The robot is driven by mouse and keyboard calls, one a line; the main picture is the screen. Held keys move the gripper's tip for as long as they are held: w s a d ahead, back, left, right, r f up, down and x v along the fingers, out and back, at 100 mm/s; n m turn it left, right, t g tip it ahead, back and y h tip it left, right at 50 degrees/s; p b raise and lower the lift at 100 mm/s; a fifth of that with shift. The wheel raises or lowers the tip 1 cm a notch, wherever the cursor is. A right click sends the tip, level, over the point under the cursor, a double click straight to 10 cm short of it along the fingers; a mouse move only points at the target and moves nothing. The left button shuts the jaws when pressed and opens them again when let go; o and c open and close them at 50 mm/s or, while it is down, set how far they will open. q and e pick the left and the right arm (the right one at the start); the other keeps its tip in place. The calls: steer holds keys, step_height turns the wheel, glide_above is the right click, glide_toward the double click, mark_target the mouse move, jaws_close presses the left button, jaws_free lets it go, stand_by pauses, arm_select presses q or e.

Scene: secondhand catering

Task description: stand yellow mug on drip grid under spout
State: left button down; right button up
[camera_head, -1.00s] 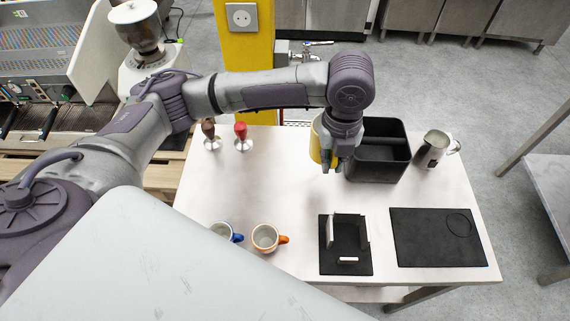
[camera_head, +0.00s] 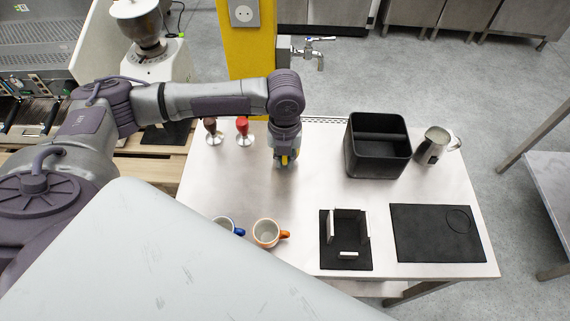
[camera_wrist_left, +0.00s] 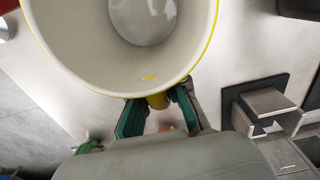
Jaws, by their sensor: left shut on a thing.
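My left gripper (camera_head: 285,160) is shut on the yellow mug (camera_head: 284,159) above the back part of the white table. In the head view the mug is almost wholly hidden behind the gripper, with only a bit of yellow showing. In the left wrist view the mug (camera_wrist_left: 120,62) has a cream inside and yellow rim, and its yellow handle (camera_wrist_left: 158,101) is between the fingers (camera_wrist_left: 158,117). The inside looks empty. A metal tap with a spout (camera_head: 319,62) is on the yellow column behind the table. A perforated strip (camera_head: 325,120) runs along the table's back edge. My right gripper is not in view.
Two tampers (camera_head: 243,130) stand left of the gripper. A blue-handled mug (camera_head: 224,224) and an orange-handled mug (camera_head: 266,232) stand at the front. A black bin (camera_head: 378,172), steel jug (camera_head: 433,146), black stand (camera_head: 345,258) and black mat (camera_head: 437,236) are right. The table's middle is clear.

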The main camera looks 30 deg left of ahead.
arm_select(q)
steer(key=shift+f, duration=1.55)
steer(key=c, duration=1.2)
jaws_free()
steer(key=shift+f, duration=0.15)
step_height(320, 180, up, 12)
steer(key=shift+r, duration=0.2)
steer(key=shift+s+f, duration=0.1)
steer(key=shift+s, duration=0.05)
